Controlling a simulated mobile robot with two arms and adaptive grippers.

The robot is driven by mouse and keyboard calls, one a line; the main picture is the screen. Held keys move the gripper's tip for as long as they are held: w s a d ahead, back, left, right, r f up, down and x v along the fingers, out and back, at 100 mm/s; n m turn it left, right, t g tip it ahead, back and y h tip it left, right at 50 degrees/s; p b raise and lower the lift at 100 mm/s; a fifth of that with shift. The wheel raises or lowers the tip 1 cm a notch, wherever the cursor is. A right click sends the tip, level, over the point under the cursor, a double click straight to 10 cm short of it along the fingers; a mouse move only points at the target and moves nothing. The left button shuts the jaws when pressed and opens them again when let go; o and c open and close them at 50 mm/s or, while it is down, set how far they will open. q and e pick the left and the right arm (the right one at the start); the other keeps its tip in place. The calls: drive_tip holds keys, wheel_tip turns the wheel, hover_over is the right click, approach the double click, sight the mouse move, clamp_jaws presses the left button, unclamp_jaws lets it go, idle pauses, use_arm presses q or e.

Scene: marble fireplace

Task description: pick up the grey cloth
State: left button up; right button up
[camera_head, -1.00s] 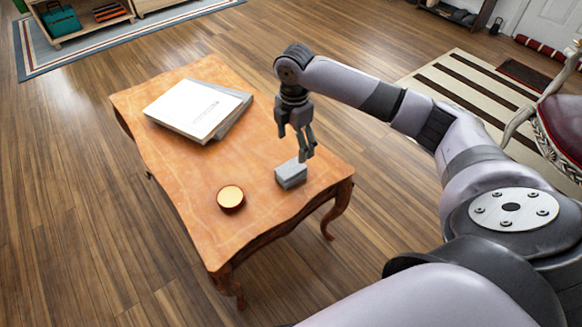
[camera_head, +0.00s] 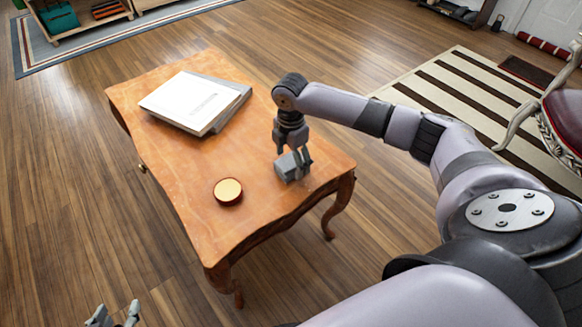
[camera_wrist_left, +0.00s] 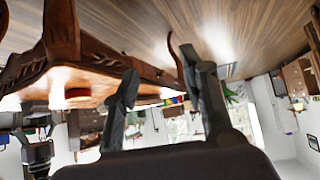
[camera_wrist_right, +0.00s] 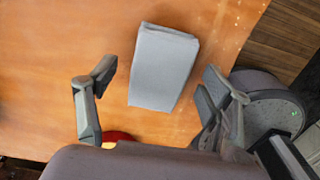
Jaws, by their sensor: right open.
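The grey cloth (camera_head: 286,168) is a small folded block on the right part of the wooden table. In the right wrist view the cloth (camera_wrist_right: 162,68) lies on the tabletop, ahead of and between the fingers. My right gripper (camera_head: 293,161) points down at the cloth, with its fingers open and partly covering it in the head view. In the right wrist view the gripper (camera_wrist_right: 154,98) is spread wider than the cloth. My left gripper (camera_head: 116,316) is at the bottom left of the head view, off the table. Its fingers are apart and empty in the left wrist view (camera_wrist_left: 168,85).
The wooden table (camera_head: 170,175) also holds a round tin (camera_head: 228,190) left of the cloth and a stack of books (camera_head: 196,103) toward the back. A striped rug (camera_head: 470,105) and a red chair (camera_head: 566,120) are at the right. Floor is clear at the left.

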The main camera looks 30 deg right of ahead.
drive_tip(key=shift+f, duration=0.6)
use_arm(q)
drive_tip(key=shift+w+d+r+t, duration=0.2)
drive_tip(key=shift+w+r+t, duration=0.1)
drive_tip(key=shift+w+r, duration=0.15)
drive_tip(key=shift+w+d+r+t, duration=0.15)
drive_tip(key=shift+w+r+t, duration=0.15)
drive_tip(key=shift+w, duration=0.15)
use_arm(e)
drive_tip(key=shift+c, duration=0.4)
drive_tip(key=c, duration=1.1)
drive_tip(key=shift+r, duration=0.1)
